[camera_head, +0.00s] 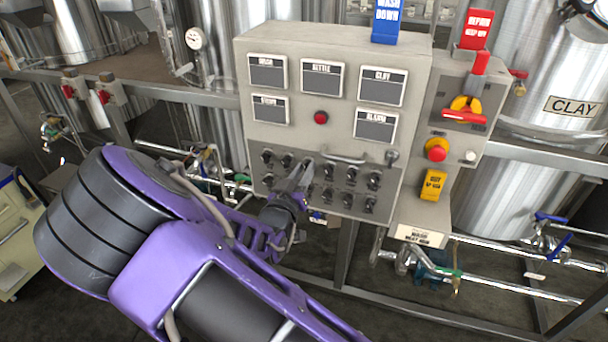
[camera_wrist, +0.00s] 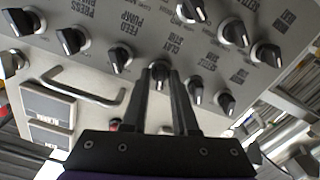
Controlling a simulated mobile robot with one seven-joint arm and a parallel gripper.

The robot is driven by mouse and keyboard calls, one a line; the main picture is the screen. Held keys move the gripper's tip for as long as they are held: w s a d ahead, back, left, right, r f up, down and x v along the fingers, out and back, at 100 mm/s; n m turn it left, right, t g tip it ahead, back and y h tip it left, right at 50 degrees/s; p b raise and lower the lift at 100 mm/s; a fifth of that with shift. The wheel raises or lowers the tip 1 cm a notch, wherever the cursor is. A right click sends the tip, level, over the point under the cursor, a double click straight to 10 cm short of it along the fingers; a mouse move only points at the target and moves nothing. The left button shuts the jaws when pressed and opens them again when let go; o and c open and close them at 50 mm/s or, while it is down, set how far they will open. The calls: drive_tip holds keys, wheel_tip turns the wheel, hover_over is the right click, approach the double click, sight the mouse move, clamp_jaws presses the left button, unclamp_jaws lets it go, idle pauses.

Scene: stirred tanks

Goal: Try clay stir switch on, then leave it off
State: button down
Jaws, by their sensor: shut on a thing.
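The panel (camera_head: 337,130) is a grey box with two rows of black rotary switches below its display plates. In the wrist view, the clay stir switch (camera_wrist: 160,71) is a black knob beside its printed label, at the tips of my gripper (camera_wrist: 168,76). The dark fingers are shut on this knob, hiding part of it, so its exact setting is hard to read. In the head view, my gripper (camera_head: 306,170) reaches the upper switch row from the lower left.
Other knobs, such as the feed pump switch (camera_wrist: 120,60), sit close on both sides. A bar handle (camera_head: 344,158) sticks out above the switches. A red lamp (camera_head: 321,117) is mid-panel. A red-yellow isolator (camera_head: 465,108) and the clay tank (camera_head: 565,150) stand right.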

drive_tip(key=shift+m+b, duration=3.75)
drive_tip(key=shift+m, duration=1.15)
drive_tip(key=c, duration=0.9)
unclamp_jaws()
drive_tip(key=p+v, duration=0.1)
drive_tip(key=v, duration=1.6)
drive_tip(key=shift+s+r, duration=0.1)
drive_tip(key=shift+s, duration=0.15)
drive_tip(key=shift+r, duration=0.1)
